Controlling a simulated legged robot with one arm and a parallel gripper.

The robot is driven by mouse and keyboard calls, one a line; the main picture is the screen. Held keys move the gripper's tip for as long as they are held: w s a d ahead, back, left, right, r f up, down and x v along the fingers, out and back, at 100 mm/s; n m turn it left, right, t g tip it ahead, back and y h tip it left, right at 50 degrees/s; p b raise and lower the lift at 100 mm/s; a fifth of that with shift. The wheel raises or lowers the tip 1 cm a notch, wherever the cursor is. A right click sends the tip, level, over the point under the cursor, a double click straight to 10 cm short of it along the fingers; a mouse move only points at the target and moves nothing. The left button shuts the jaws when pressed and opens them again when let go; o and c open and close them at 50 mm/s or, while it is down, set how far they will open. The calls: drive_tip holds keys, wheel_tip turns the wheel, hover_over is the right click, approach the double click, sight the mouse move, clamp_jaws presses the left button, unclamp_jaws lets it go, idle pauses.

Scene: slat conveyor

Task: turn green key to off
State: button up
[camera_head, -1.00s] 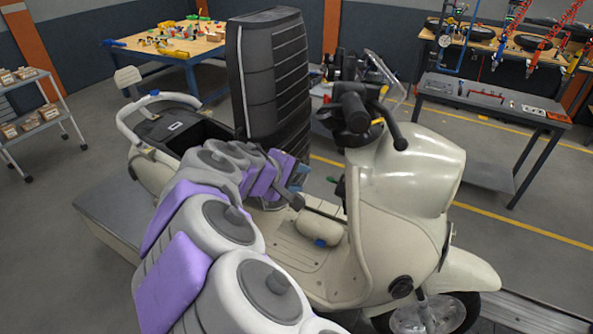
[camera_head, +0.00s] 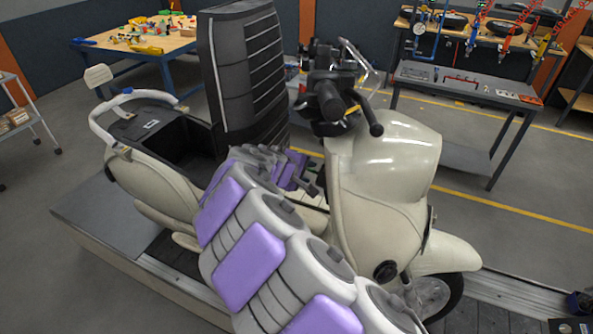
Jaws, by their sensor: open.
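A cream scooter (camera_head: 395,165) stands in the middle, its handlebar (camera_head: 330,98) and front shield to the right. I cannot make out the green key; the part of the scooter behind the shield, below the handlebar, is largely covered by my arm. My gripper (camera_head: 313,187) is at the far end of my purple and white arm, close behind the front shield and below the handlebar. It is small and partly hidden, seems empty and is open. I cannot tell whether it touches the scooter.
The scooter stands on a low platform with a slat conveyor (camera_head: 505,293). A tall black ribbed seat-like block (camera_head: 243,70) rises behind my arm. A grey workbench (camera_head: 468,86) stands at the back right, a wooden table (camera_head: 165,42) at the back left. The floor between is open.

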drive_tip(key=shift+x, duration=1.15)
clamp_jaws()
drive_tip(key=b, duration=0.4)
drive_tip(key=shift+f+t, duration=0.25)
drive_tip(key=shift+t, duration=0.15)
drive_tip(key=shift+s+m+t+h+b, duration=0.25)
drive_tip(key=shift+t+h+b, duration=0.45)
drive_tip(key=shift+b, duration=1.9)
drive_tip(key=shift+a+f+m+t+h+b, duration=0.1)
drive_tip(key=shift+f+m+t+h+b, duration=0.4)
drive_tip(key=shift+b, duration=2.55)
drive_tip(key=shift+r+t+h+b, duration=0.2)
drive_tip(key=shift+t+h+b, duration=0.3)
drive_tip(key=shift+b, duration=0.65)
